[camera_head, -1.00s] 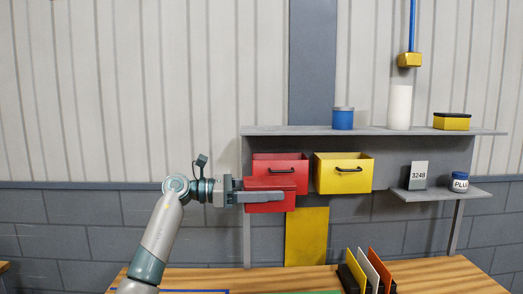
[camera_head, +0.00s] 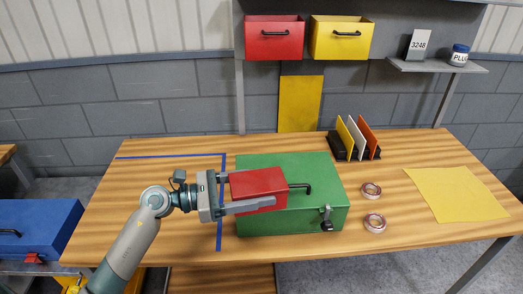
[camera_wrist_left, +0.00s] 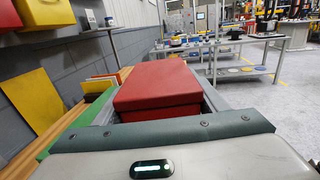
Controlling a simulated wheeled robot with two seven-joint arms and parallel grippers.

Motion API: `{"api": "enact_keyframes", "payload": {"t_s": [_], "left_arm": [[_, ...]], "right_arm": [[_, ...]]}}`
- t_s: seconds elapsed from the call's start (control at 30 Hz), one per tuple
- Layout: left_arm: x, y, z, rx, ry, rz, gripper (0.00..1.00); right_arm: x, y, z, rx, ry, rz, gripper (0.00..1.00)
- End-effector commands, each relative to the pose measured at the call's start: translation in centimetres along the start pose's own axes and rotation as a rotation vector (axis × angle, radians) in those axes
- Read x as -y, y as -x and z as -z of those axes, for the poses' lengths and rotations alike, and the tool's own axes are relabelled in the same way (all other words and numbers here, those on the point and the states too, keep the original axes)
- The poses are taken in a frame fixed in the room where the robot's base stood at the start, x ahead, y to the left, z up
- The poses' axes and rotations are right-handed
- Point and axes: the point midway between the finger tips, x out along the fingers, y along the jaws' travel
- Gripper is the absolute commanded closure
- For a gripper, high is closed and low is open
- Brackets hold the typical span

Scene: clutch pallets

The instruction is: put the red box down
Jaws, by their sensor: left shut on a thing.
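The red box (camera_head: 258,188) is held between the two fingers of my left gripper (camera_head: 262,192), which is shut on it. In the head view it overlaps the green toolbox (camera_head: 325,172) on the wooden table, hiding part of its lid and front. I cannot tell whether it touches the lid. The left wrist view shows the red box (camera_wrist_left: 158,88) level between the fingers, its top clear. My right gripper is not in view.
Blue tape (camera_head: 221,235) marks an area left of the green toolbox. Tape rolls (camera_head: 374,222), a yellow sheet (camera_head: 455,194) and a rack of coloured panels (camera_head: 355,140) lie to the right. A red bin (camera_head: 274,45) and yellow bin (camera_head: 341,45) hang behind.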

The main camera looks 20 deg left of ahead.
Motion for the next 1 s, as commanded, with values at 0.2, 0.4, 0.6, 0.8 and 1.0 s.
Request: {"api": "enact_keyframes", "payload": {"t_s": [0.2,0.4,0.6,0.8,1.0], "left_arm": [[4.2,1.7,4.4,0.005,0.008,-0.013,0.64],[4.8,1.9,6.0,0.007,0.007,-0.016,0.64],[4.9,2.0,6.1,0.007,0.007,-0.016,0.64],[4.9,2.0,6.1,0.007,0.007,-0.016,0.64],[4.9,2.0,6.1,0.007,0.008,-0.016,0.64]], "right_arm": [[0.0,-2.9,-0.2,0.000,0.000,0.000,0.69],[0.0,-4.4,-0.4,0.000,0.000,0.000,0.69],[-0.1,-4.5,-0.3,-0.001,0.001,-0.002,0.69],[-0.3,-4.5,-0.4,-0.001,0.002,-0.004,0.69],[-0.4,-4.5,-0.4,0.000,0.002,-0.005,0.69]]}}
